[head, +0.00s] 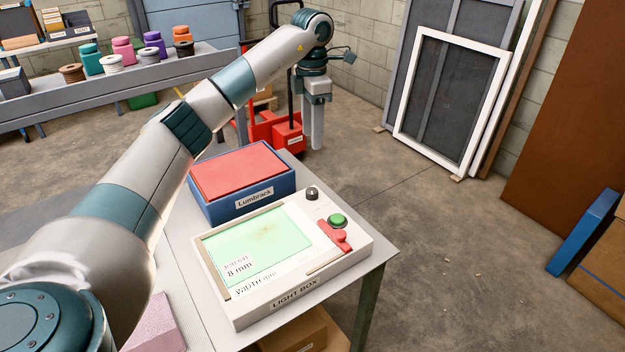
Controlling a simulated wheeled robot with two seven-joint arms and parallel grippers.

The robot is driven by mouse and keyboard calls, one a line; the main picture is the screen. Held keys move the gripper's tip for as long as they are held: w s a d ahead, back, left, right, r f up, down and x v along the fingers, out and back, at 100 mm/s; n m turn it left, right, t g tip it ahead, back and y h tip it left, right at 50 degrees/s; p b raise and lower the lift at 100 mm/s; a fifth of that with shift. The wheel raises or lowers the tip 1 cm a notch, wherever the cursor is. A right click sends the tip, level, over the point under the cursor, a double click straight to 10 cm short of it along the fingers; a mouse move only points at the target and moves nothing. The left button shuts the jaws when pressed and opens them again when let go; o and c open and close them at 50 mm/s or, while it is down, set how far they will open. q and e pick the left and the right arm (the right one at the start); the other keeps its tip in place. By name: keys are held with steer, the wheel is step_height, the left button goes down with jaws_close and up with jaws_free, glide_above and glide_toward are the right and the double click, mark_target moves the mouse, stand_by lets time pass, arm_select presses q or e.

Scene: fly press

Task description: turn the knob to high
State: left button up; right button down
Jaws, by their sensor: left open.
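The light box (289,292) lies on the table, its lit green panel facing up. A small dark knob (312,193) sits on its far right corner; its pointer and any markings are too small to read. A green button (338,220) and a red lever-like part (334,236) are nearer to me on the same right side. My left gripper (311,142) is open, pointing down and empty. In the picture it is above the knob, apart from it, beyond the table's far edge. My right gripper is not in view.
A blue box with a red top (243,183), labelled Lumbrack, stands just behind the light box. A pink block (155,325) lies at front left. A red pallet truck (273,130) stands on the floor behind. Framed screens (450,100) lean on the wall. Floor at right is mostly clear.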

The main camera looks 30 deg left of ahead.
arm_select(q)
steer(key=p, duration=0.2)
glide_toward(312, 190)
step_height(312, 190, down, 7)
steer(key=p, duration=0.2)
steer(key=shift+p, duration=0.4)
steer(key=shift+f, duration=0.7)
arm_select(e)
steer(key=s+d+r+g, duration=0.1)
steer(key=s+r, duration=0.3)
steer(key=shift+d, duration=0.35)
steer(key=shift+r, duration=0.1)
arm_select(q)
steer(key=c, duration=1.1)
steer(key=shift+o, duration=0.2)
